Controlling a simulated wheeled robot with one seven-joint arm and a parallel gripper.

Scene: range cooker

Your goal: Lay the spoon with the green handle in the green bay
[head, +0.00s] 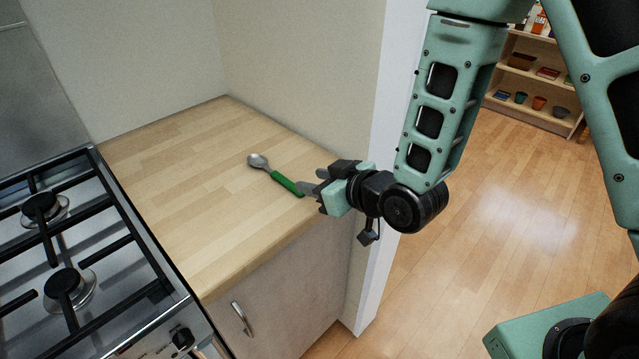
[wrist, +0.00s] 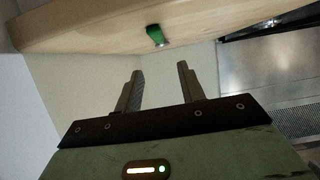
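The spoon (head: 283,180) lies on the wooden counter, its grey bowl pointing to the back left and its green handle towards my gripper. In the wrist view the end of the green handle (wrist: 155,35) shows at the counter's edge, beyond the fingertips. My gripper (head: 311,181) is at the right side of the counter, close to the handle's end. In the wrist view its two fingers (wrist: 160,68) stand apart with nothing between them. I cannot make out a green bay in either view.
A gas hob (head: 70,245) with black grates adjoins the counter (head: 190,200) on the left. Walls bound the counter behind and at the right. A shelf unit (head: 535,105) with small pots stands at the far right. The floor before it is clear.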

